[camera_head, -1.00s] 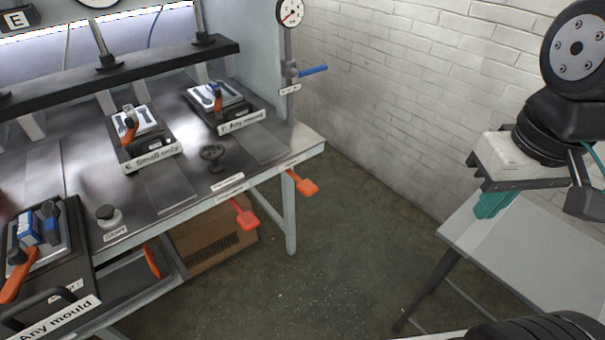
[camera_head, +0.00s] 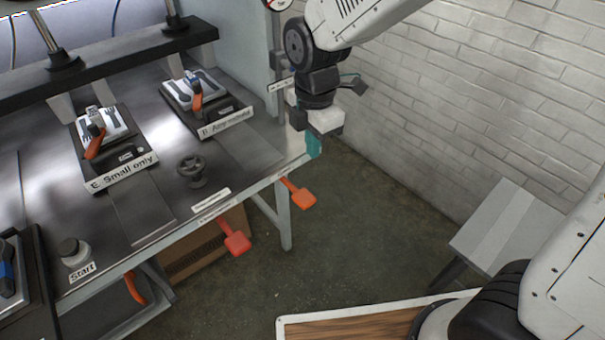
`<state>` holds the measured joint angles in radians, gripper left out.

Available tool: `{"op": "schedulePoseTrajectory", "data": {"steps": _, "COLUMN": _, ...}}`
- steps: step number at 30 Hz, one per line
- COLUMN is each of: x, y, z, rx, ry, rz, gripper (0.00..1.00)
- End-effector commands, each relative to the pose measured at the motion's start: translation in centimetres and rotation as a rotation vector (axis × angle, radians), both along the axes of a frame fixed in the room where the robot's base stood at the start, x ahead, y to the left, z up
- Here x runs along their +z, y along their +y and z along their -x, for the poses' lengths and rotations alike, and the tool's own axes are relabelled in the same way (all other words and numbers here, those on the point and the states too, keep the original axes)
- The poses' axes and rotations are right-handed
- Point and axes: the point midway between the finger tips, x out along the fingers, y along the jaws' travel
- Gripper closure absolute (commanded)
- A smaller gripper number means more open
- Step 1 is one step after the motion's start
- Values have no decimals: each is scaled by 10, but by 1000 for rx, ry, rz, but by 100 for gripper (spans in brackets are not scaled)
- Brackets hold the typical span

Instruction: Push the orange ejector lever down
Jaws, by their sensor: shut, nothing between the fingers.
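The orange ejector lever (camera_head: 302,196) sticks out from the front edge of the bench at its right end, with a flat square paddle. A redder lever (camera_head: 235,242) of the same shape sticks out further left along the same edge. My gripper (camera_head: 314,147) has teal fingers and is shut and empty. It hangs by the bench's right corner, above the orange lever in the picture and apart from it. The small labels above the levers are too small to read with certainty.
The bench (camera_head: 250,150) carries moulds labelled "Small only" (camera_head: 105,140) and "Any mould" (camera_head: 205,105), a black handwheel (camera_head: 191,170) and a Start button (camera_head: 74,252). A grey side table (camera_head: 505,225) stands right. A wood-topped surface (camera_head: 350,325) is at the bottom. Floor before the levers is clear.

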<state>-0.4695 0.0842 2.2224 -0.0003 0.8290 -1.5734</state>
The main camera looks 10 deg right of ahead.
Motion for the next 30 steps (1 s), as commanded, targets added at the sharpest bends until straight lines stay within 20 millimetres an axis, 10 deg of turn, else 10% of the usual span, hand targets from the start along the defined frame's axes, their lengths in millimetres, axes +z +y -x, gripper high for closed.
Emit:
{"op": "schedulePoseTrajectory", "data": {"steps": 19, "x": -23, "y": 13, "z": -5, "rx": 121, "ry": 7, "rz": 3, "gripper": 100}}
{"op": "schedulePoseTrajectory", "data": {"steps": 30, "x": -95, "y": 14, "z": -4, "rx": 122, "ry": 11, "rz": 5, "gripper": 100}}
